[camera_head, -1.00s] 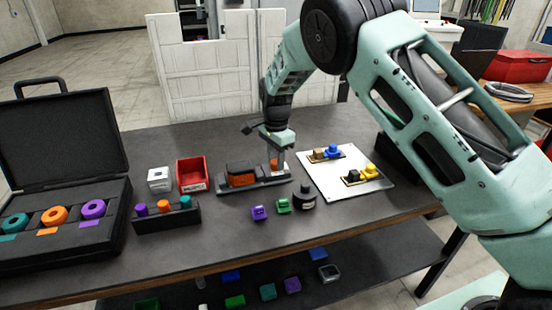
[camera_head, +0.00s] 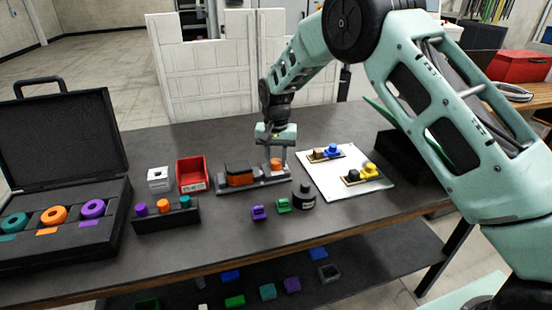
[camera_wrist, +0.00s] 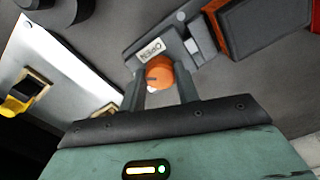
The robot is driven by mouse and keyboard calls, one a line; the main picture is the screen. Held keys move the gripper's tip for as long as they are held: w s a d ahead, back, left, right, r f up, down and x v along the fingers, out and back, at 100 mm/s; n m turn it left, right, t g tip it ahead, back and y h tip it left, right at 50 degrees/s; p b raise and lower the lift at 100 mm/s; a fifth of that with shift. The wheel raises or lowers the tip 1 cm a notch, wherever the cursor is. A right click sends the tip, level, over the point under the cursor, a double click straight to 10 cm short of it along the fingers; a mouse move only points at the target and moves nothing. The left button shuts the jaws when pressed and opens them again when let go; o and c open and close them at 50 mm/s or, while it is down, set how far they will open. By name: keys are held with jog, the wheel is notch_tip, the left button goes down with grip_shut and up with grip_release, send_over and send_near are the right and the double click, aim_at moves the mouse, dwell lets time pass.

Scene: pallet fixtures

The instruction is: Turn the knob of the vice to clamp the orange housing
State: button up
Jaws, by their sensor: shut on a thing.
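The vice (camera_head: 222,187) is a grey fixture lying on the dark table, with the orange housing (camera_head: 240,180) between its jaws under a dark top part. The housing also shows at the upper right of the wrist view (camera_wrist: 226,32). The orange knob (camera_head: 276,164) is at the right end of the vice. My gripper (camera_wrist: 160,88) points down over that end and is shut on the knob, with one finger on each side of it in the wrist view (camera_wrist: 158,72). A label reading "OPEN" (camera_wrist: 163,50) lies beside the knob. I cannot tell the gap between jaws and housing.
A red bin (camera_head: 193,176) and a white block (camera_head: 159,180) stand left of the vice. A white board (camera_head: 345,190) with parts lies right.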

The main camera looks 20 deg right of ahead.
aim_at(276, 161)
jog(key=n, duration=0.3)
jog(key=shift+r+n, duration=0.1)
jog(key=shift+n, duration=0.2)
jog(key=shift+w+n, duration=0.1)
jog(key=shift+n, duration=1.7)
jog(key=o, duration=1)
jog(key=shift+c, duration=0.2)
jog(key=shift+r, duration=0.1)
notch_tip(276, 161, up, 17)
jog(key=b, duration=0.2)
jog(key=shift+r, duration=0.1)
